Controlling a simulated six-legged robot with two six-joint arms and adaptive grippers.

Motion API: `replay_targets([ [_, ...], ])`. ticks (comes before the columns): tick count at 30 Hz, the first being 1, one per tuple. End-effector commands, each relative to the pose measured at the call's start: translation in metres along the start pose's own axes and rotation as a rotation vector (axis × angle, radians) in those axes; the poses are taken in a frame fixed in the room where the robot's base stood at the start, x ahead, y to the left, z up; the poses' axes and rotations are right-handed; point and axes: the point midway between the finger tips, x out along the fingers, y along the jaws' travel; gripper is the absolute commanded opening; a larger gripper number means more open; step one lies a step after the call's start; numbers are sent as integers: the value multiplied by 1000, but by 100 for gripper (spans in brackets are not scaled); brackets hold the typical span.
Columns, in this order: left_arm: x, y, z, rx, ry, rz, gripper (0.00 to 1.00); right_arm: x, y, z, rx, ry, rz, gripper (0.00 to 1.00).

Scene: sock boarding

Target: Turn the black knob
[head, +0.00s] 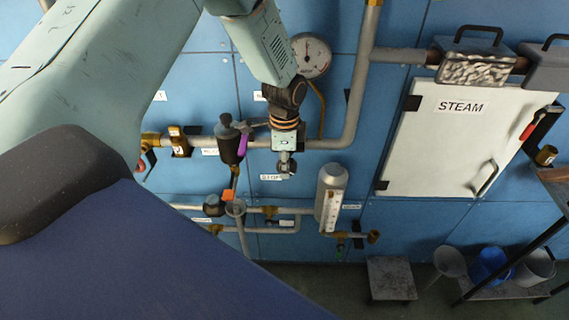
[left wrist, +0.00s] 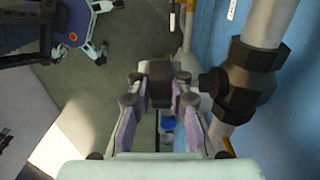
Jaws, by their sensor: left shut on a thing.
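The black knob (left wrist: 160,85) is a dark block between my left gripper's two purple-padded fingers in the left wrist view. My left gripper (left wrist: 160,98) is shut on it. A black valve body (left wrist: 246,80) on a grey pipe stands just right of the fingers. In the head view the black valve body (head: 229,146) is on the wall piping, left of my wrist. My left gripper (head: 244,138) reaches it from the right, with a purple finger pad in front of it. The knob is mostly hidden there. My right gripper is not in view.
A round gauge (head: 311,56) and a bent grey pipe (head: 354,100) are close to my left arm. A white STEAM panel (head: 455,140) is at right. A grey cylinder (head: 331,185) and lower pipes are below. A grey stool (head: 391,278) and buckets (head: 488,265) stand on the floor.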

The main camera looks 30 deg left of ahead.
Motion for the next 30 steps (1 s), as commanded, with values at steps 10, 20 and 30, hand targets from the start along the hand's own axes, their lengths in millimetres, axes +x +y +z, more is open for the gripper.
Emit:
replay_targets([
  [10, -4, -1, -2, 3, -110, -1, 0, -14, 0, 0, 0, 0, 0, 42],
  [20, -4, -2, -2, 0, -117, -3, 21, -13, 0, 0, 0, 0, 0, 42],
  [30, -2, 0, -1, 0, -117, -1, 42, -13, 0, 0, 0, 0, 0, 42],
])
